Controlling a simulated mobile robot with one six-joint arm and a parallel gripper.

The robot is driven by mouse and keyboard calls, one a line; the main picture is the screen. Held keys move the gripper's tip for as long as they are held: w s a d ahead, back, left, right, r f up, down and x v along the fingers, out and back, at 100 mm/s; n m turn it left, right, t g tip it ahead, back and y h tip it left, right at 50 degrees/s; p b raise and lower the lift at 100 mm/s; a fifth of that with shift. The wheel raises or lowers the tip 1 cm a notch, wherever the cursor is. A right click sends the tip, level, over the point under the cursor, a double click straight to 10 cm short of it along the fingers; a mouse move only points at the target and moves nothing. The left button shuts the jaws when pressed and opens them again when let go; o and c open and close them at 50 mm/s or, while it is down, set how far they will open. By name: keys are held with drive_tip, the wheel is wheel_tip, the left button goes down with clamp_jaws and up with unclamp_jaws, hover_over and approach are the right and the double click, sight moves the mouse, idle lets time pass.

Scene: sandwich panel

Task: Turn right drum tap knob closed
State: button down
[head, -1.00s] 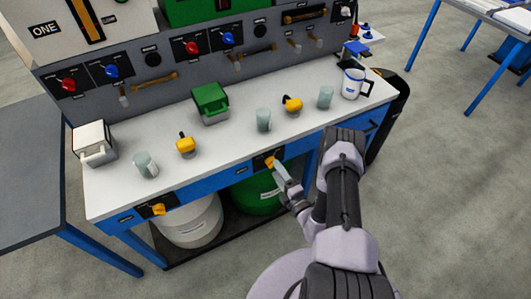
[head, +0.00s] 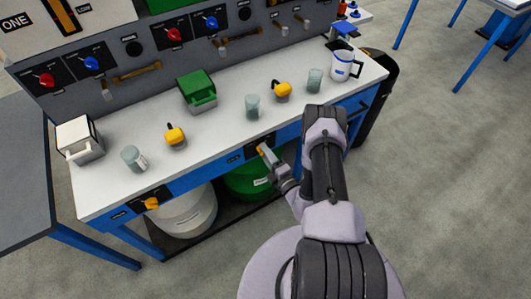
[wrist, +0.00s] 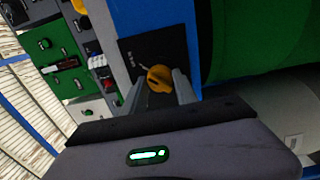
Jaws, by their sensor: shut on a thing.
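The right drum tap knob is a yellow knob (wrist: 159,79) on a black plate (wrist: 140,52) on the bench's blue front, above the green drum (head: 247,181). In the head view the knob (head: 262,149) is mostly hidden by my gripper (head: 268,157). In the wrist view my gripper (wrist: 158,88) has one finger on each side of the knob and is shut on it. The label on the plate is too blurred to read. The left tap knob (head: 152,203), also yellow, sits above the white drum (head: 188,215).
The bench top (head: 215,135) holds several glasses, yellow items, a green box (head: 197,91), a white box (head: 78,140) and a white jug (head: 343,65) at the right. A panel with red and blue knobs stands behind. Open floor lies to the right.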

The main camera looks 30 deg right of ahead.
drive_tip(key=shift+n, duration=0.3)
drive_tip(key=shift+w+r+n+p, duration=0.1)
drive_tip(key=shift+n+p, duration=1.1)
drive_tip(key=shift+n, duration=3.1)
drive_tip(key=shift+r+n+p, duration=0.1)
drive_tip(key=shift+n+p, duration=1.1)
drive_tip(key=shift+n, duration=3.1)
drive_tip(key=shift+f, duration=0.1)
drive_tip(key=c, duration=0.9)
unclamp_jaws()
drive_tip(key=shift+c, duration=0.2)
drive_tip(key=shift+f, duration=0.15)
